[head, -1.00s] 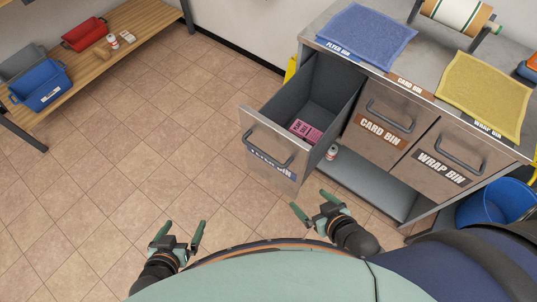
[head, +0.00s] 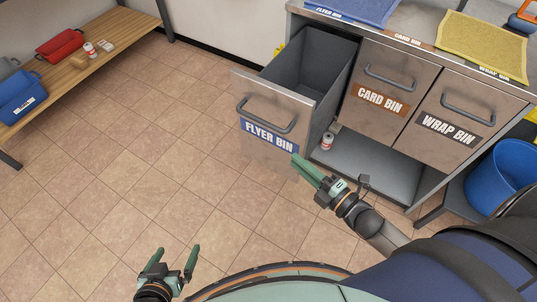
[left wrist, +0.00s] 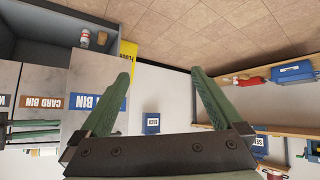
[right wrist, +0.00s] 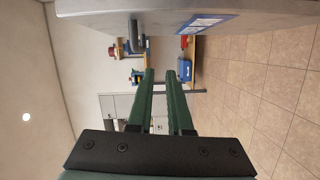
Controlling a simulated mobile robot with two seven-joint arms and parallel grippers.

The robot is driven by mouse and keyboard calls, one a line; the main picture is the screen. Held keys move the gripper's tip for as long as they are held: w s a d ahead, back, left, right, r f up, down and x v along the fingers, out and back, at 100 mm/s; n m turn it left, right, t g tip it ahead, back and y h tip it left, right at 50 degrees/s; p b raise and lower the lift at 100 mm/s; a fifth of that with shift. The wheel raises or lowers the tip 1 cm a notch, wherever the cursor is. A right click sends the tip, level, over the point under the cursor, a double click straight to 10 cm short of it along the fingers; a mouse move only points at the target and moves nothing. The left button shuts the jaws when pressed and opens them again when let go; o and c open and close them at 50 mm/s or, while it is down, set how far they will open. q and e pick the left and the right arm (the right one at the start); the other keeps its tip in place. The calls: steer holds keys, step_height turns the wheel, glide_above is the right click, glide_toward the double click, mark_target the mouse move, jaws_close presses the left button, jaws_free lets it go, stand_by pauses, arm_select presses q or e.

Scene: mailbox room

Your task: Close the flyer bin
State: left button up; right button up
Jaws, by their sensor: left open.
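The flyer bin (head: 252,102) is a metal-fronted drawer with a dark handle and blue label, pulled well out of the cabinet in the head view. Its grey inside shows, but the floor of the bin is hidden. My right gripper (head: 302,168) is just in front of the lower right of its front panel, apart or touching I cannot tell. In the right wrist view, the panel (right wrist: 260,12) runs along the top, beside the fingers, which are partly open with a narrow empty gap. My left gripper (head: 174,256) is open and empty over the floor at lower left.
The closed card bin (head: 385,72) and wrap bin (head: 470,90) are right of the flyer bin. A small bottle (head: 327,141) stands on the shelf below. A blue bucket (head: 500,178) is at right. A wooden bench (head: 110,55) is at upper left. The floor left of the bin is clear.

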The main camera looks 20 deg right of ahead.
mark_target(279, 131)
steer(key=shift+a+f+n+y, duration=0.15)
steer(key=shift+n+y, duration=0.25)
steer(key=shift+n, duration=0.2)
steer(key=shift+c, duration=0.7)
steer(key=shift+a, duration=0.15)
jaws_close()
steer(key=shift+w+a+b, duration=0.2)
steer(key=shift+w+b, duration=0.2)
steer(key=shift+w, duration=2.5)
steer(key=shift+w+a+b, duration=0.15)
steer(key=shift+w+b, duration=0.25)
steer(key=shift+w, duration=2.5)
steer(key=shift+d, duration=0.1)
